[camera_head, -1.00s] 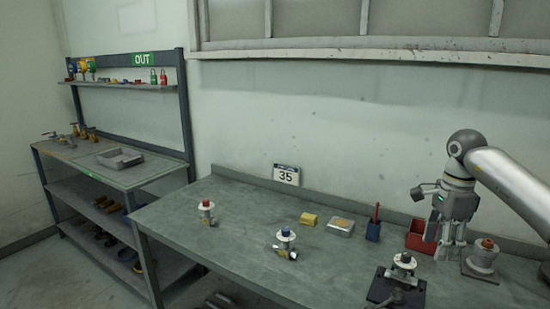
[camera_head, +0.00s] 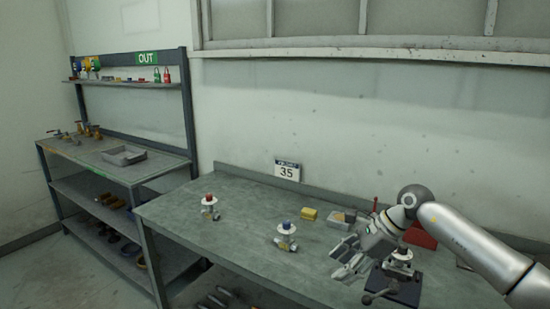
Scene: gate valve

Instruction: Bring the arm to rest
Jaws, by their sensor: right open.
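My right gripper (camera_head: 350,258) is over the right part of the green-grey workbench (camera_head: 240,236), fingers pointing down and left. It is open and I see nothing in it. A gate valve in a dark vise (camera_head: 405,289) stands just right of and below the gripper, partly covered by my right arm. A valve with a blue top (camera_head: 286,236) stands on the bench left of the gripper, apart from it. A valve with a red top (camera_head: 208,207) stands farther left. My left gripper is not in view.
A yellow block (camera_head: 308,215) and a grey tray (camera_head: 336,221) lie behind the gripper. A red bin (camera_head: 420,237) is partly hidden behind my arm. A sign "35" (camera_head: 287,171) stands at the wall. A shelf rack (camera_head: 120,175) stands left. The bench's left part is mostly clear.

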